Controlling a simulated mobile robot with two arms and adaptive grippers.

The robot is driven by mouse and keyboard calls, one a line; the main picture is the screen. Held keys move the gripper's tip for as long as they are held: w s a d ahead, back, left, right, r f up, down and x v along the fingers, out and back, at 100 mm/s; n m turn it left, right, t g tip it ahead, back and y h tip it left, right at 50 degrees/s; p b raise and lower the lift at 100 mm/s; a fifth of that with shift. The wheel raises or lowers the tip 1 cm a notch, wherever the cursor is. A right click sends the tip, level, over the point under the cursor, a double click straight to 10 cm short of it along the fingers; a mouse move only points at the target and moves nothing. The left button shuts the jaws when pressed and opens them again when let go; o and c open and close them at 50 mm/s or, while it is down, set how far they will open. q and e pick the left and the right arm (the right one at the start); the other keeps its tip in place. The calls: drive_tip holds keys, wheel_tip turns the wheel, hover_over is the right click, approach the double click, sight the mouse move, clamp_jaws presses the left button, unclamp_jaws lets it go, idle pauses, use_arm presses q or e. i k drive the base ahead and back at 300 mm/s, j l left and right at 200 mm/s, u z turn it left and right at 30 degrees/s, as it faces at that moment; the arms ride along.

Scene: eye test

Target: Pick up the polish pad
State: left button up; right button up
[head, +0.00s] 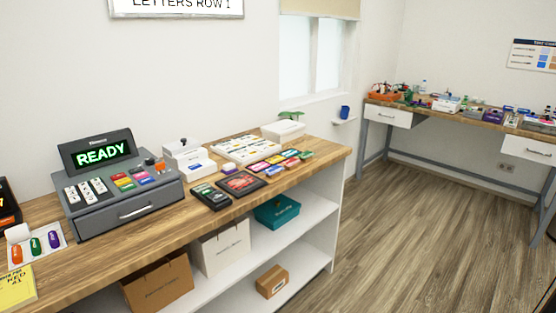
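I cannot make out for certain which thing is the polish pad. Several small coloured pad-like blocks (275,160) lie in rows on the wooden counter (140,243). A small purple piece (228,195) lies beside two dark flat boxes, one with a green panel (211,196) and one with a red panel (242,184). A white card (63,238) at the left holds orange, green and purple pieces. Neither of my grippers is in view.
A grey register (121,207) reading READY and a white device (188,160) stand on the counter. The shelves below hold a brown box (157,286), a white box (222,247) and a teal bin (277,213). A cluttered desk (455,122) stands far right; the wooden floor (420,230) between is clear.

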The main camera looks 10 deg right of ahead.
sight(228, 169)
drive_tip(key=i+l+z, duration=0.15)
drive_tip(key=i+z, duration=0.15)
drive_tip(key=i, duration=0.15)
drive_tip(key=i+z, duration=0.3)
drive_tip(key=i, duration=0.2)
